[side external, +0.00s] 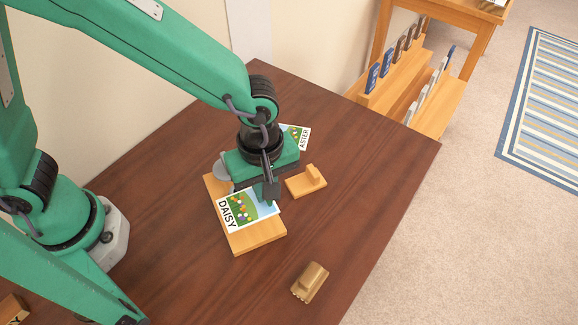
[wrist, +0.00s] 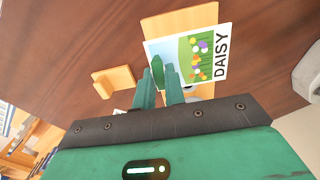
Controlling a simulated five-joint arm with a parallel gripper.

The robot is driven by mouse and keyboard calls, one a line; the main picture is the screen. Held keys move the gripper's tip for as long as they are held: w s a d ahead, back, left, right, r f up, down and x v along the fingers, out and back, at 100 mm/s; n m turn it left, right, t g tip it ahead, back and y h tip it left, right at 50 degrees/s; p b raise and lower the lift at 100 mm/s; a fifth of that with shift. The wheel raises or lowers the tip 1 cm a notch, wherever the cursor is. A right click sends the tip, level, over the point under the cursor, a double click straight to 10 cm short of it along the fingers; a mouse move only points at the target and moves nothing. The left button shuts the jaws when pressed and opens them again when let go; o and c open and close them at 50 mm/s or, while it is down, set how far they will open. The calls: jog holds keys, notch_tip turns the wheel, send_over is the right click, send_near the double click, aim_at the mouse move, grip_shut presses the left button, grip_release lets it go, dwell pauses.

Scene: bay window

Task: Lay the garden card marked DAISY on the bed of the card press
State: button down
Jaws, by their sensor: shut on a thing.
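The DAISY card (side external: 235,213) is white-edged with a flower picture, and its lettering also shows in the wrist view (wrist: 221,55). My gripper (side external: 268,197) is shut on the card's edge opposite the name; the fingers also show in the wrist view (wrist: 161,82). The card lies roughly flat over a pale wooden board (side external: 259,238), which seems to be the press bed and also shows in the wrist view (wrist: 180,22). I cannot tell whether the card touches the board. The card and my gripper hide the board's middle.
A card marked ASTER (side external: 298,136) lies behind my gripper, partly hidden. A small wooden block with a raised end (side external: 307,182) stands just right of the board. A tan ribbed object (side external: 310,281) lies near the front. The dark table (side external: 370,180) is clear at right.

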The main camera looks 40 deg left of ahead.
jog(key=shift+f, duration=1.7)
jog(key=shift+f, duration=0.6)
dwell(2.4)
jog(key=c, duration=1.4)
grip_release()
jog(key=shift+r, duration=0.15)
jog(key=shift+r, duration=3.3)
